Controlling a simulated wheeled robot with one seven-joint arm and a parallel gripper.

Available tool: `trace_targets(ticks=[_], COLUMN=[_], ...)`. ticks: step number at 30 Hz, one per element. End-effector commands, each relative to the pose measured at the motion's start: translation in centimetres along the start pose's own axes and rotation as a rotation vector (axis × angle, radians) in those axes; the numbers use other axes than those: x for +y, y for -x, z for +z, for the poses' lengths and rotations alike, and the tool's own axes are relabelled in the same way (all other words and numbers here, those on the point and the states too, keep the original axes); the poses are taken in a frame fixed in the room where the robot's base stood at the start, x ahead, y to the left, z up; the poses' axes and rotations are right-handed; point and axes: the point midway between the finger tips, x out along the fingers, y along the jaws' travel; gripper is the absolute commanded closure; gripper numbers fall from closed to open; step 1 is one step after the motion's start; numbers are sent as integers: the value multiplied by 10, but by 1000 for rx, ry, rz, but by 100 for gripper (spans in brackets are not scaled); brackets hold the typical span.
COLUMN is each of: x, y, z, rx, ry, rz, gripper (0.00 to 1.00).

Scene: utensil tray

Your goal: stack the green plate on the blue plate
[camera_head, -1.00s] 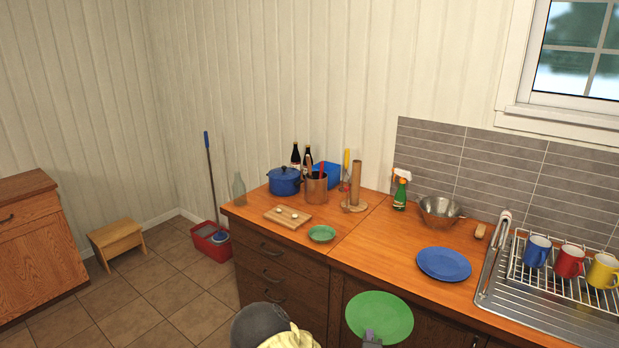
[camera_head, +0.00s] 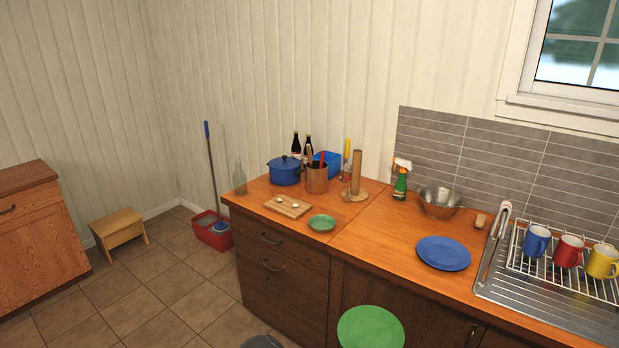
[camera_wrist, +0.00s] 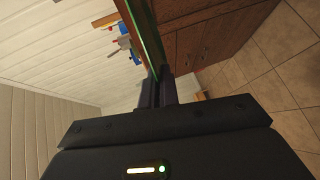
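The large green plate (camera_head: 370,328) is in the lower middle of the head view, in front of the cabinet and below the counter top's front edge. In the wrist view the green plate (camera_wrist: 146,38) shows nearly edge-on, its rim between the dark fingers of my gripper (camera_wrist: 160,88), which is shut on it. My gripper is out of frame in the head view. The blue plate (camera_head: 443,253) lies flat and empty on the wooden counter, left of the sink, up and to the right of the green plate.
A small green dish (camera_head: 322,223) and a wooden board (camera_head: 288,207) lie on the left counter. A metal bowl (camera_head: 438,203) and spray bottle (camera_head: 400,185) stand behind the blue plate. The drying rack (camera_head: 570,272) with mugs is to its right. Counter left of the blue plate is clear.

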Motion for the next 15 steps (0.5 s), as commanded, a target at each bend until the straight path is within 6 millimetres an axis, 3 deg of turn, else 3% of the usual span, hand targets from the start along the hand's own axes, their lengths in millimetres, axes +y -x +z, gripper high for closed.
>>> trace_targets(ticks=[6,15], x=[-33,-39], y=[18,22], z=[4,3], rx=[1,4], ry=[6,3], rz=[0,4], gripper=[100,100])
